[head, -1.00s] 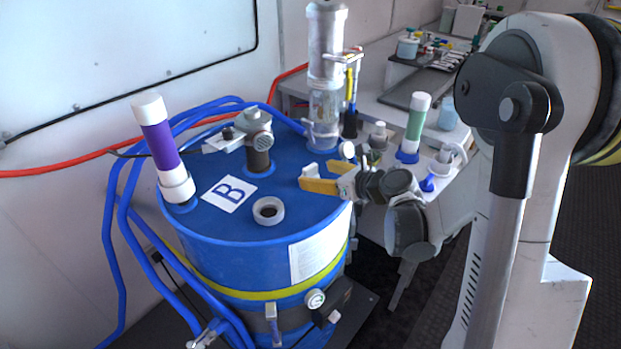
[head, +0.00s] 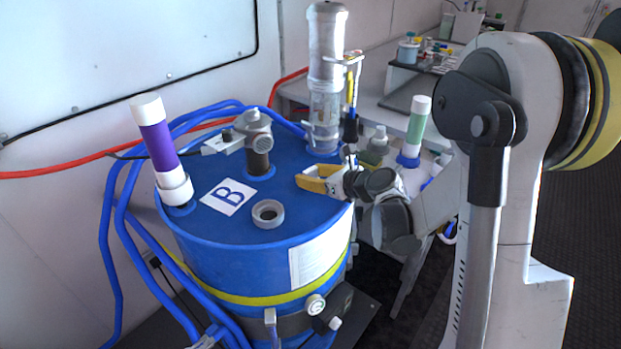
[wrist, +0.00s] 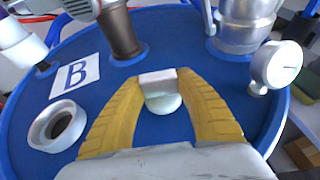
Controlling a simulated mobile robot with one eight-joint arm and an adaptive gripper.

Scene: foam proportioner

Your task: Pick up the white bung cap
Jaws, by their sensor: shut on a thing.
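The tips hide part of the cap. I cannot tell whether it touches the drum top. In the head view the fingers hide the cap.
An open grey-white ring (head: 268,213) sits left of my gripper on the drum. A purple tube (head: 158,145) stands farther left, a metal fitting (head: 258,145) behind. A clear-and-metal cylinder (head: 325,80) rises close behind my gripper, with a round gauge (wrist: 283,65) beside it.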

